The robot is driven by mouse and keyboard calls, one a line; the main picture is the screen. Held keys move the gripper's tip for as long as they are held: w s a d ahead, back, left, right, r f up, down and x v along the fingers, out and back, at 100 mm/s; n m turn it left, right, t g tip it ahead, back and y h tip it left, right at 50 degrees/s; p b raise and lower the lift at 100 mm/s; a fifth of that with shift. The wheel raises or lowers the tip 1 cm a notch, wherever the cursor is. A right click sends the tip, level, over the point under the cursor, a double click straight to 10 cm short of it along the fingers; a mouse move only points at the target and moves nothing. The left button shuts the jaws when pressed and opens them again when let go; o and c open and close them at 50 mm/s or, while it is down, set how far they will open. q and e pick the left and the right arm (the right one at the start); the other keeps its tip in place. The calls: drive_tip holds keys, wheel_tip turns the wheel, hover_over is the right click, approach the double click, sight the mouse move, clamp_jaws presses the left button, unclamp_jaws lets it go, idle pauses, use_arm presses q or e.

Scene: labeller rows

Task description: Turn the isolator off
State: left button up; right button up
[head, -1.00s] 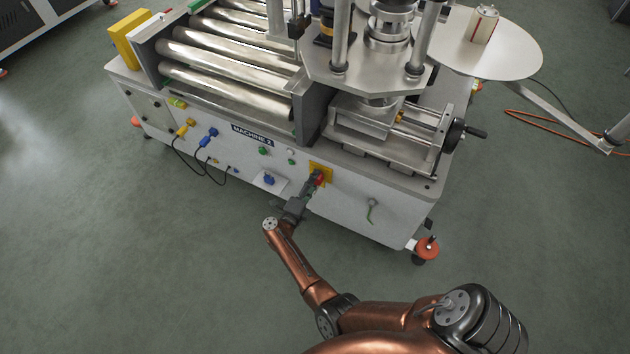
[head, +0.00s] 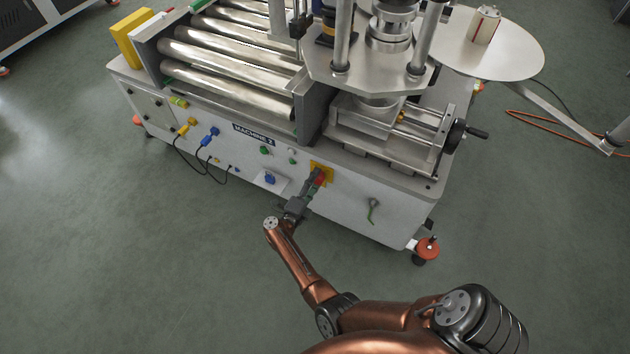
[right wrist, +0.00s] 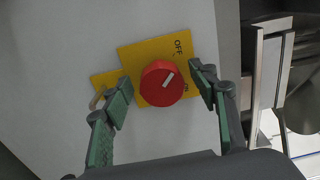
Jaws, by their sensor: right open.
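The isolator is a red round knob (right wrist: 161,84) on a yellow plate (right wrist: 150,52) in the right wrist view. A white mark on the knob points up and right, roughly towards the word OFF; ON is printed lower right, partly hidden by a finger. In the head view the red knob (head: 320,178) sits on the front panel of MACHINE 2. My right gripper (right wrist: 162,82) is open, one finger on each side of the knob, with gaps visible between fingers and knob. In the head view my right gripper (head: 312,188) is at the knob. My left gripper is out of view.
Plugged cables (head: 205,165) hang further left. A hand crank (head: 467,132) sticks out at upper right. The floor in front is clear.

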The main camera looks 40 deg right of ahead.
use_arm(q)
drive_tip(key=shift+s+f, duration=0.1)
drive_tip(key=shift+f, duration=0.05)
